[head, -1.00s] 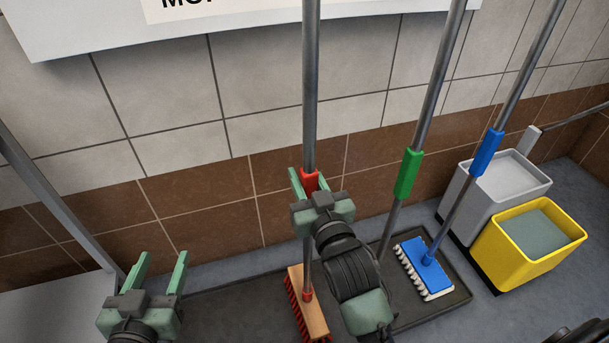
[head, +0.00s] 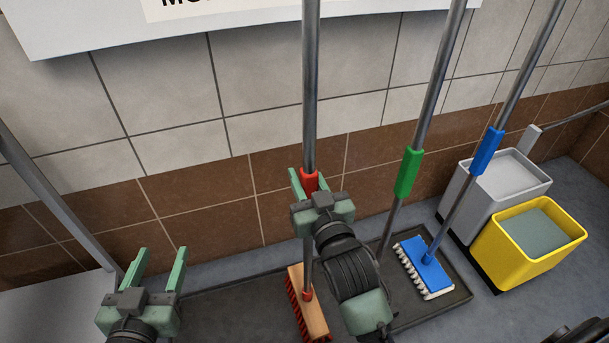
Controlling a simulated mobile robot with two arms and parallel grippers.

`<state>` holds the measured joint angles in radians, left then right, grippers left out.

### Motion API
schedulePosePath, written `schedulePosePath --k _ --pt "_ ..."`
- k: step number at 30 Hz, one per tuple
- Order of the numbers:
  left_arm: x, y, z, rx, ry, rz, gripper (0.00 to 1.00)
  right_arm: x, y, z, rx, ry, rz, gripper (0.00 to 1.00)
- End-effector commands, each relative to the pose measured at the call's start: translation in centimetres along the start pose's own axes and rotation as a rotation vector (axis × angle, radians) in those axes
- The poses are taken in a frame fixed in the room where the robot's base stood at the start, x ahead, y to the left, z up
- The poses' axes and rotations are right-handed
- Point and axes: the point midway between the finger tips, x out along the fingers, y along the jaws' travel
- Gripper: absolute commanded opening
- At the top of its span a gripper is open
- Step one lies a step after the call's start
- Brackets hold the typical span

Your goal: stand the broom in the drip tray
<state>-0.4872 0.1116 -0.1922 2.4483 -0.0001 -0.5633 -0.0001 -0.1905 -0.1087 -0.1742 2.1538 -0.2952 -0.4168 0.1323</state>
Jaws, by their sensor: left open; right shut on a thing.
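The broom has a grey handle with a red grip (head: 309,180) and a wooden head (head: 312,304) with red bristles. It is close to upright. My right gripper (head: 308,181) is shut on the broom at the red grip. The broom head is over the dark drip tray (head: 225,308); I cannot tell whether the bristles touch it. My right arm hides part of the handle and of the tray. My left gripper (head: 152,267) is open and empty at the lower left, apart from the broom.
A green-gripped pole (head: 408,174) and a blue brush (head: 425,265) with a blue-gripped handle stand at the tray's right part. A grey bucket (head: 487,203) and a yellow bucket (head: 510,260) are further right. The tiled wall is behind. The tray's left part looks clear.

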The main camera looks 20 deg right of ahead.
Motion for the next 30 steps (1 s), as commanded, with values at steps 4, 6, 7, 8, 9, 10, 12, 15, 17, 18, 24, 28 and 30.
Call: schedulePosePath --k 4,6,7,8,9,10,12,15,17,18,24,28,30 --pt "0.03 0.08 -0.30 -0.001 0.014 0.002 0.54 0.00 0.00 -0.10 0.001 0.005 0.000 0.00" --pt "0.05 0.11 -0.40 -0.001 0.019 0.002 0.54 0.01 0.00 -0.04 0.001 0.005 0.000 0.00" --pt "0.05 0.12 -0.42 -0.001 0.020 0.003 0.54 0.01 0.00 -0.02 0.001 0.005 0.000 0.00" --pt "0.05 0.14 -0.44 -0.001 0.021 0.003 0.54 0.01 0.00 0.00 0.001 0.005 0.000 0.00" --pt "0.06 0.15 -0.46 -0.001 0.022 0.003 0.54 0.01 0.00 0.03 0.001 0.005 0.000 0.00" --pt "0.06 0.16 -0.48 -0.001 0.023 0.004 0.54 0.01 0.00 0.05 0.001 0.005 0.000 0.00" --pt "0.08 0.18 -0.52 -0.001 0.026 0.004 0.54 0.01 0.00 0.10 0.001 0.005 0.000 0.00" --pt "0.09 0.20 -0.60 -0.001 0.030 0.004 0.54 0.01 0.00 0.18 0.001 0.006 0.000 0.00" --pt "0.10 0.21 -0.66 -0.001 0.034 0.004 0.54 0.01 0.00 0.22 0.001 0.006 0.000 0.00" --pt "0.11 0.21 -0.72 -0.001 0.037 0.005 0.54 0.01 0.00 0.25 0.001 0.006 0.000 0.00" --pt "0.13 0.23 -1.03 -0.001 0.052 0.005 0.54 0.01 0.00 0.40 0.001 0.006 0.000 0.00" --pt "0.14 0.23 -1.09 -0.001 0.054 0.005 0.54 0.01 0.00 0.39 0.001 0.006 0.000 0.00" --pt "0.14 0.24 -1.08 -0.001 0.054 0.005 0.54 0.01 0.00 0.39 0.000 0.006 0.000 0.00"
